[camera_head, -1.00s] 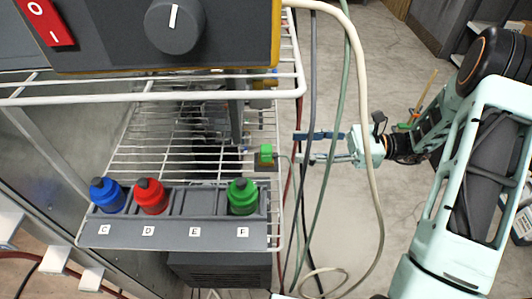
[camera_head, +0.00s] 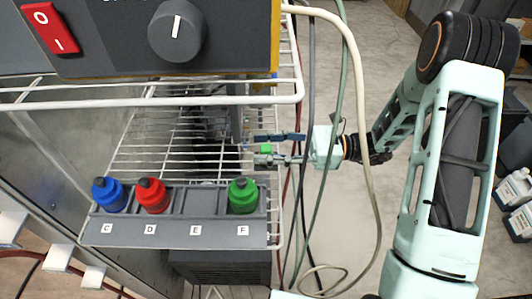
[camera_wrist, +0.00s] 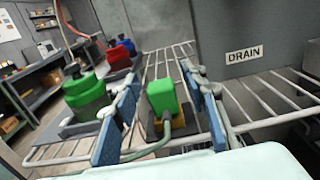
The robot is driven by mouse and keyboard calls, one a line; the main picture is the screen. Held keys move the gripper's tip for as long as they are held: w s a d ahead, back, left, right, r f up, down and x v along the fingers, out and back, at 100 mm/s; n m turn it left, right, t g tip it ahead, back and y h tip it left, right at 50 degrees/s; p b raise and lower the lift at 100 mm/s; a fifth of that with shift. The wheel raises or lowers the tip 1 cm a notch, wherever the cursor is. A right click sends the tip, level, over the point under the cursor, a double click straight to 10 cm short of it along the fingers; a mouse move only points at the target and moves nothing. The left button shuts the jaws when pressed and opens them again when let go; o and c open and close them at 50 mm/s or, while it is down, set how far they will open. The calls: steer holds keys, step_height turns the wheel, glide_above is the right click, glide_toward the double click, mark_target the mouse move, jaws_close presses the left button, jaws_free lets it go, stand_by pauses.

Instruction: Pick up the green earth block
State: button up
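The green earth block (camera_head: 265,149) sits near the right edge of the white wire shelf, behind the rack. In the wrist view the green block (camera_wrist: 162,98) stands on a dark and yellow base, with a grey-green cable at its front. My gripper (camera_head: 268,148) reaches in from the right. Its two blue-padded fingers are open, one on each side of the block. In the wrist view there are gaps between the block and both fingers, so nothing is gripped. The gripper's lower finger partly covers the block's base in the head view.
A grey rack (camera_head: 172,231) labelled C to F holds blue (camera_head: 108,194), red (camera_head: 152,195) and green (camera_head: 243,195) plugs; slot E is empty. Several hoses hang by the shelf's right edge near my arm. A control box (camera_head: 160,38) sits above. A "DRAIN" panel (camera_wrist: 243,54) stands right of the gripper.

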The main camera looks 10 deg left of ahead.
steer(key=c, duration=0.9)
steer(key=shift+c, duration=0.2)
